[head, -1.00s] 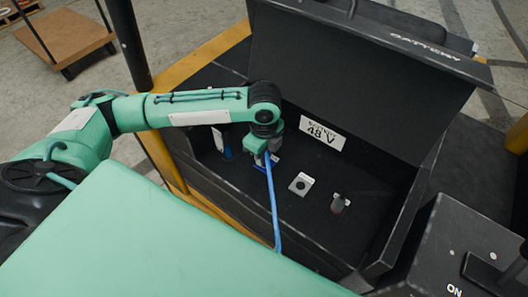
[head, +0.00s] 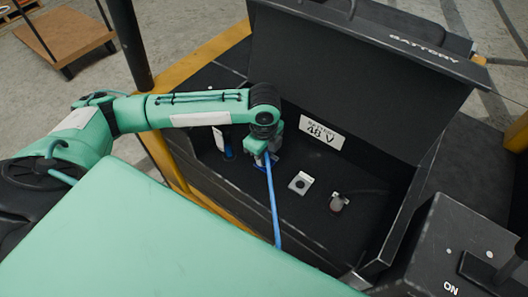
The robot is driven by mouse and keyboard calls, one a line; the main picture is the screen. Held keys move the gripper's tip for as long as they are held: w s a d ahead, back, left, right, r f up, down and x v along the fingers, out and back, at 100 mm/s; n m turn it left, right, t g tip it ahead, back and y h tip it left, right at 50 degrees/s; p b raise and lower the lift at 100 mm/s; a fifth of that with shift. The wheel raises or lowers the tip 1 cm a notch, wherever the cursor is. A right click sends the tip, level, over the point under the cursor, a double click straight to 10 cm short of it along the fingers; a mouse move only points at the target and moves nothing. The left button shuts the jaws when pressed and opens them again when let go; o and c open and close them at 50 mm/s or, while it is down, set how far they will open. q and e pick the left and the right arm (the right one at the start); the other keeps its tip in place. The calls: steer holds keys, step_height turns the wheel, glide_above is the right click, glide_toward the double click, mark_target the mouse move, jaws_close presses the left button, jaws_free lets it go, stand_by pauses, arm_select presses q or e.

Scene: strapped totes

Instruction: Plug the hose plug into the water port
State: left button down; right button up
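My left gripper (head: 264,159) points down inside the black battery compartment. The blue hose (head: 273,205) runs from between its fingers down toward the compartment's front edge. The fingers appear closed on the hose end; the hose plug itself is hidden by them. A blue plate (head: 257,170) shows just under and beside the fingertips, which largely cover it. I cannot tell whether this is the water port or whether the plug touches it. My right gripper is not in view.
A light square plate with a dark round centre (head: 300,183) and a grey-red fitting (head: 338,203) lie to the right. A blue cylinder (head: 228,152) stands left. The raised lid (head: 360,75) rises behind; a dark box (head: 455,245) stands front right.

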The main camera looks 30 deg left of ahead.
arm_select(q)
steer(key=shift+f, duration=0.4)
steer(key=c, duration=1.1)
jaws_free()
steer(key=shift+o, duration=0.2)
step_height(320, 180, up, 14)
steer(key=b, duration=0.2)
steer(key=shift+b, duration=0.4)
steer(key=shift+s+f, duration=0.15)
